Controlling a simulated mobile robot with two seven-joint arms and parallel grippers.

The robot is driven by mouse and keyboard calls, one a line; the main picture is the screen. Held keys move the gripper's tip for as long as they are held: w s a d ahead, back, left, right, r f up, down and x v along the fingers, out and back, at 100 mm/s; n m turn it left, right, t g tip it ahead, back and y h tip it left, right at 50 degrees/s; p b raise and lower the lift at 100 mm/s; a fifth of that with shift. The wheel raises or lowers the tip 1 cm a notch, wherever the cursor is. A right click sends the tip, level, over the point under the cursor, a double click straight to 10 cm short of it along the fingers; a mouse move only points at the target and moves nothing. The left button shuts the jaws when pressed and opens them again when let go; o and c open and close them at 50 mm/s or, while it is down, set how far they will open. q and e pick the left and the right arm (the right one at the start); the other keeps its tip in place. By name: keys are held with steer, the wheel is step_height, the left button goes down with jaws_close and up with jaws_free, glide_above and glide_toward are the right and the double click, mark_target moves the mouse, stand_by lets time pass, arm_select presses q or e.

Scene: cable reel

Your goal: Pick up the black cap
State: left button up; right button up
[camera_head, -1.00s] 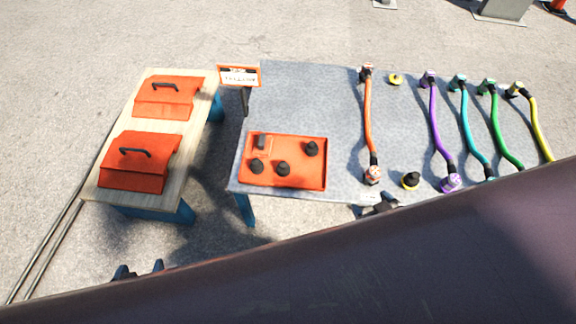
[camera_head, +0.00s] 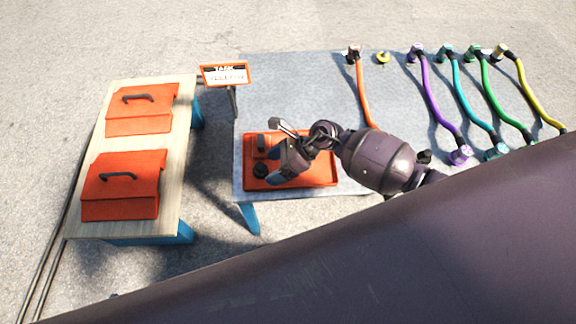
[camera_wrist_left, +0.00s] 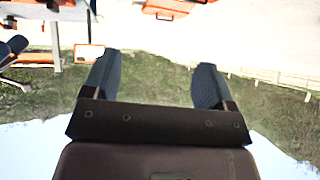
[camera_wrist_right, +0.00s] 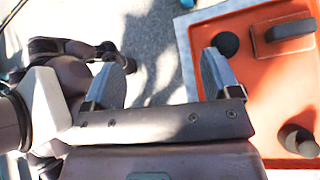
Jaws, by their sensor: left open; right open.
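An orange tray (camera_head: 318,178) on the grey table holds several black caps. One round black cap (camera_head: 260,170) shows left of my right gripper (camera_head: 278,172), which hangs over the tray and hides other parts of it. The right wrist view shows a round cap (camera_wrist_right: 226,43) just right of the right finger, a second cap (camera_wrist_right: 298,140) lower right, and a black block (camera_wrist_right: 290,30) on a raised orange plate. My right gripper (camera_wrist_right: 165,65) is open, nothing between its fingers. My left gripper (camera_wrist_left: 157,75) is open and empty, away from the tray.
Several coloured cables, including orange (camera_head: 364,95) and purple (camera_head: 435,100), lie on the table's right. A sign (camera_head: 225,75) stands at its left edge. Two orange boxes (camera_head: 142,115) with handles sit on a wooden table (camera_head: 165,160). The grey table's upper left is clear.

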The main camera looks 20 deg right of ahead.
steer(key=w+d+f+n+g+h+b, duration=0.15)
steer(key=w+d+f+n+h, duration=0.25)
steer(key=w+d+n+h, duration=0.4)
steer(key=shift+m+y, duration=0.5)
steer(key=shift+m, duration=0.3)
steer(key=f, duration=0.1)
steer(key=s+f, duration=0.1)
steer(key=f, duration=0.1)
steer(key=s+f+b, duration=0.1)
steer(key=f, duration=0.1)
steer(key=shift+s, duration=0.1)
steer(key=shift+a+f, duration=0.2)
steer(key=shift+f, duration=0.25)
steer(key=b+x, duration=0.1)
steer(key=x, duration=0.2)
steer(key=shift+a+f, duration=0.1)
steer(key=shift+f, duration=0.15)
steer(key=shift+a+f+b, duration=0.1)
steer(key=shift+f+b, duration=0.2)
steer(key=shift+f, duration=0.2)
steer(key=c, duration=0.9)
steer(key=shift+c, duration=0.9)
arm_select(q)
steer(key=shift+g, duration=0.4)
steer(key=f, duration=0.4)
steer(key=shift+s+f, duration=0.1)
steer(key=shift+s, duration=0.25)
